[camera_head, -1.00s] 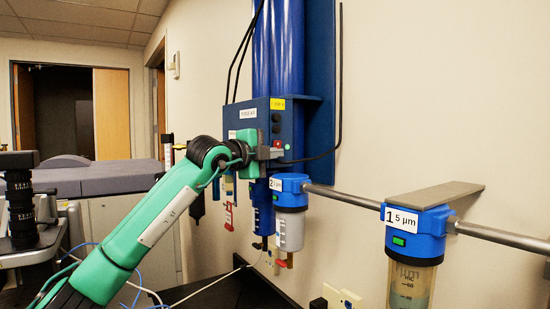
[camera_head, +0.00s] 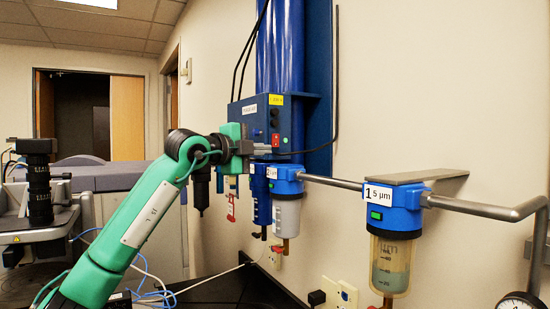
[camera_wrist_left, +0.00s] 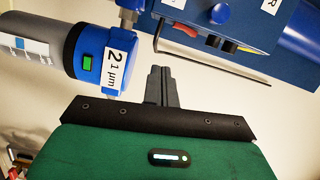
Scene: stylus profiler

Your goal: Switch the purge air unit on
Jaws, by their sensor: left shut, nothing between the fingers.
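The purge air unit (camera_head: 292,125) is a blue box on the wall panel with tall blue cylinders above it. Its front has black round parts and a small red switch (camera_head: 276,139) low down. In the left wrist view the box is at the upper right, with the red part (camera_wrist_left: 228,46) on its face. The switch's position is too small to tell. My left gripper (camera_head: 262,148) is shut and empty, just left of and below the switch. In the left wrist view its fingers (camera_wrist_left: 160,84) point at the wall, apart from the box. My right gripper is out of view.
Blue-capped filter 2 (camera_head: 286,210) hangs right below the gripper; it shows close at left in the wrist view (camera_wrist_left: 88,60). Filter 1 (camera_head: 392,225) and a grey pipe (camera_head: 470,207) run to the right. A thin black tube (camera_head: 335,90) passes by the box.

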